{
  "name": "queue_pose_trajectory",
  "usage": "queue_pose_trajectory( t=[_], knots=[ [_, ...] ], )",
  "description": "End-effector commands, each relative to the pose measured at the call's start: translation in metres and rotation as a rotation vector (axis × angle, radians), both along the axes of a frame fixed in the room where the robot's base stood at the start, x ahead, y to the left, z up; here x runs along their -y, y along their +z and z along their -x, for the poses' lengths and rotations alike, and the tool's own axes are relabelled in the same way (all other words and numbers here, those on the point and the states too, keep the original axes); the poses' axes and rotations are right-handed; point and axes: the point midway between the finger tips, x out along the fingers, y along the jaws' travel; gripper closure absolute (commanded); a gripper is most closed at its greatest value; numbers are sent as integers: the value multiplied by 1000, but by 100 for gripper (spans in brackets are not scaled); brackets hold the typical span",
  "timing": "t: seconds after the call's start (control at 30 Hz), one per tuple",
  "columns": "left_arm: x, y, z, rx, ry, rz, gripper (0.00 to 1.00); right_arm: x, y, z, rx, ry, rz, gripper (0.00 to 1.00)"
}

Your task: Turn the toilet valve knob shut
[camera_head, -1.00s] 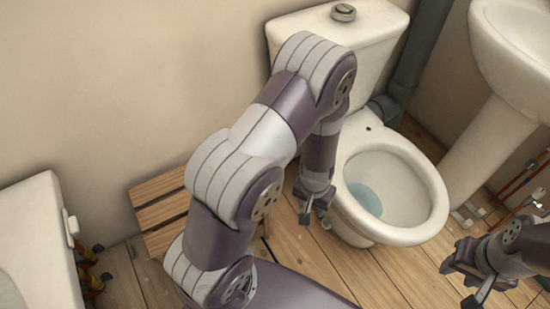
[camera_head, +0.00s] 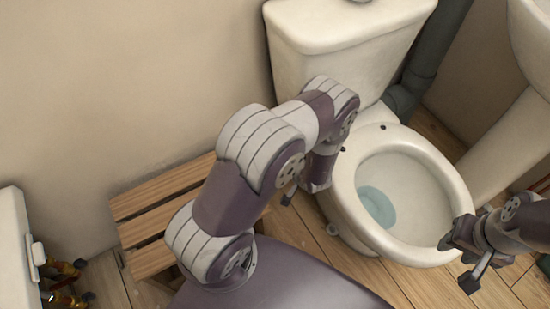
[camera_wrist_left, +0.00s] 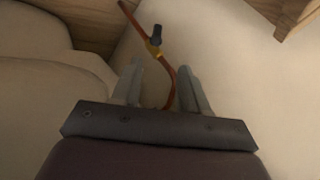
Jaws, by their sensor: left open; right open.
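The toilet valve shows in the left wrist view: a dark blue knob (camera_wrist_left: 157,34) on a small brass body (camera_wrist_left: 153,48), on a curved copper pipe (camera_wrist_left: 170,78). My left gripper (camera_wrist_left: 160,85) is open. The knob lies beyond its fingertips, apart from them, and the lower pipe runs between the fingers. In the head view the left wrist is beside the toilet bowl (camera_head: 357,215) and its fingers are mostly hidden; the valve is hidden there too. My right gripper (camera_head: 460,262) is open and empty at the bowl's front right.
The toilet tank (camera_head: 340,50) stands against the wall. A wooden slatted stool (camera_head: 165,205) is left of my left arm. A grey drainpipe (camera_head: 430,55) and a sink pedestal (camera_head: 505,145) are on the right. A white cabinet (camera_head: 18,260) with brass fittings (camera_head: 65,275) is at the lower left.

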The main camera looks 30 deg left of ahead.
Motion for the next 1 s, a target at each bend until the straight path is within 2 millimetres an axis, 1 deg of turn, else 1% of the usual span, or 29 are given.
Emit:
queue_pose_trajectory(
  t=[0.03,0.17,0.23,0.37,0.5,0.6,0.7,0.8,1.0],
  knots=[
    [0,-12,0,0,0,0,56,0,-12,0,0,0,0,57],
    [-2,-22,-1,0,0,1,56,0,-22,0,1,0,0,57],
    [-6,-30,-4,1,1,2,56,0,-28,0,1,0,0,57],
    [-23,-56,-14,1,4,1,56,0,-49,0,1,0,0,57],
    [-45,-84,-26,2,4,2,56,0,-72,0,0,0,0,57],
    [-57,-99,-34,3,3,3,56,0,-84,0,0,0,0,57],
    [-66,-108,-40,3,2,1,56,0,-92,0,0,0,0,57],
    [-70,-112,-42,1,1,2,56,0,-95,0,1,0,0,57],
    [-72,-111,-44,0,0,2,56,0,-94,0,1,0,0,57]
  ],
)
